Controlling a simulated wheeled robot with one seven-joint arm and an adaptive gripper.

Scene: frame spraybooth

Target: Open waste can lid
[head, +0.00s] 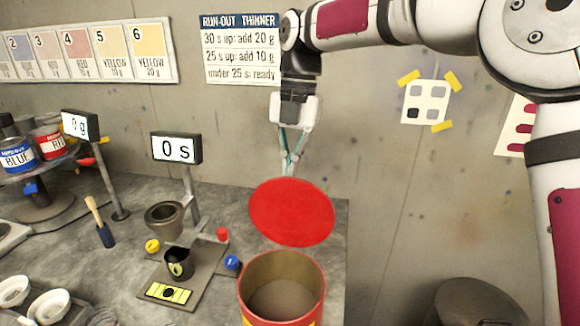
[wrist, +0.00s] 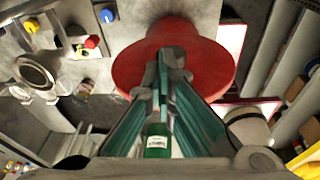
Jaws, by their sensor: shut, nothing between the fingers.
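The waste can (head: 247,306) stands at the bottom middle of the head view, red with some yellow, its round mouth uncovered. Its red lid (head: 292,213) is raised and tilted up behind the mouth, its broad face toward the head camera. The can's hinge is not clearly visible.
Left of the can, a stand holds a metal cup (head: 164,220) beside a "0 s" display (head: 177,148). A small black cup (head: 179,264) sits below it. A brush (head: 100,222) and paint cans (head: 18,157) are farther left. A dark round bin (head: 480,303) is at lower right.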

